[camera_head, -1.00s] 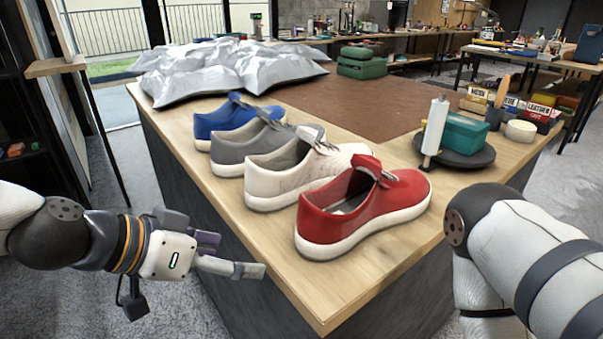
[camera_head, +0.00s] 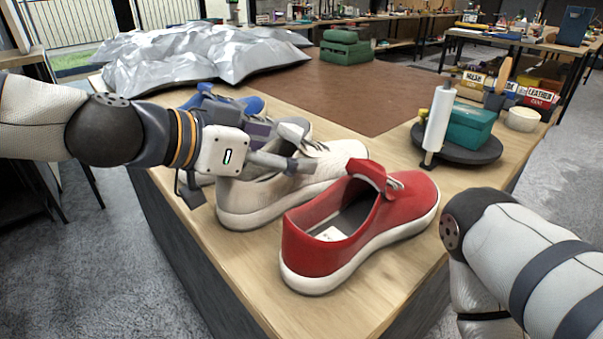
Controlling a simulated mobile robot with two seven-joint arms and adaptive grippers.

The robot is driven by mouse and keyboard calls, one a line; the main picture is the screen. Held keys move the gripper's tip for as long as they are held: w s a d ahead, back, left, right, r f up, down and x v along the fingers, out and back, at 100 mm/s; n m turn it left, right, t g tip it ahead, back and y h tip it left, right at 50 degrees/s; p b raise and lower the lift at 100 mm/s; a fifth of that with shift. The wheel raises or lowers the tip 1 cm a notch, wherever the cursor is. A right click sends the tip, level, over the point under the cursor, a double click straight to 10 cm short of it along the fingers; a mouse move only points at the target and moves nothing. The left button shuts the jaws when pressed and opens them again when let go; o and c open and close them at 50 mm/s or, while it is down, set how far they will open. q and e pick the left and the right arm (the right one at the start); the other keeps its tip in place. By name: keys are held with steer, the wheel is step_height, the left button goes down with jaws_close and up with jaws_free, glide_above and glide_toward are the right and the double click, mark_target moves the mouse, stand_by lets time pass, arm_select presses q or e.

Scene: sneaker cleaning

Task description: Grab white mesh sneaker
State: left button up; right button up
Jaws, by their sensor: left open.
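The white mesh sneaker (camera_head: 262,200) stands on the wooden table between the red sneaker and the grey and blue ones. Its toe points to the upper right. My left gripper (camera_head: 297,148) is at the white sneaker's opening, its fingers over the heel and collar area. The gripper is open; whether it touches the shoe I cannot tell. The gripper hides part of the collar and tongue. My right arm (camera_head: 530,260) shows at the lower right, but its gripper is out of view.
The red sneaker (camera_head: 322,250) stands close on the near side. The blue sneaker (camera_head: 252,104) is partly hidden behind my left gripper, and the grey one is mostly hidden. Crumpled silver sheeting (camera_head: 190,62) lies behind. A dark round tray (camera_head: 480,153) holds a teal box (camera_head: 470,126) and white roll (camera_head: 438,118).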

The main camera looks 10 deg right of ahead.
arm_select(q)
steer(key=shift+x, duration=1.15)
steer(key=shift+a, duration=0.1)
